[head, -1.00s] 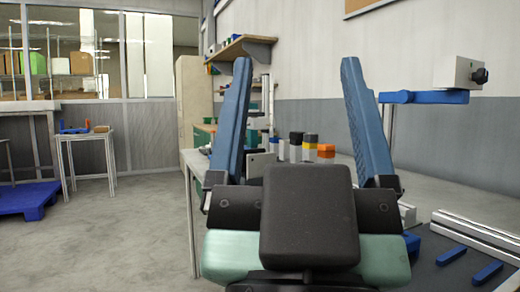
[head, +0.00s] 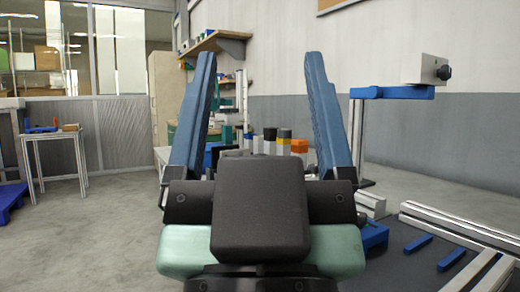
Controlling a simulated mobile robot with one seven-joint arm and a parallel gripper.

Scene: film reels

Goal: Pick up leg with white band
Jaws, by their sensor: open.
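My gripper (head: 259,58) is open in the head view, its two blue fingers pointing up and spread wide, with nothing between them. Beyond it, seen through the gap between the fingers, several short upright posts stand in a row. One has a black top (head: 270,134) over a pale body, one has a dark top over a yellow part (head: 284,142), and one has an orange top (head: 299,146). I cannot tell which of them is the leg with the white band; they are small, and my gripper hides their lower parts.
A dark work surface (head: 405,262) at the right carries blue bars (head: 418,244) and long aluminium profiles (head: 460,232). A blue arm on a post (head: 392,92) rises behind them. A small table (head: 52,133) stands at the far left.

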